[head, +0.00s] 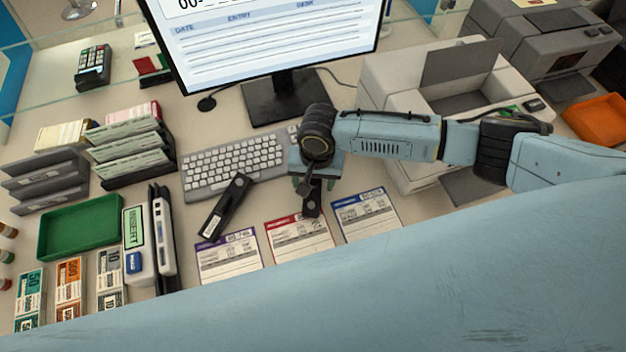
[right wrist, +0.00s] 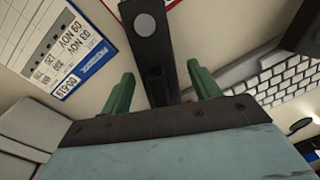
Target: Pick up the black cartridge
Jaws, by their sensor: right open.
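A narrow black piece (head: 312,208), which looks like the black cartridge, lies on the counter below my right gripper (head: 315,184), just above the red-banded form. In the right wrist view the black piece (right wrist: 152,50), with a grey round spot, runs between the two green fingers of my right gripper (right wrist: 160,72). The fingers are open, one on each side, with gaps showing. Its near end is hidden behind the gripper body. A second long black object (head: 226,207) lies tilted left of it, below the keyboard. My left gripper is not in view.
Three paper forms (head: 299,240) lie in front of the gripper. A keyboard (head: 232,162) and monitor (head: 282,97) stand behind. A printer (head: 400,100) is close to my right arm. A green tray (head: 115,205) and banknote stacks are at left.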

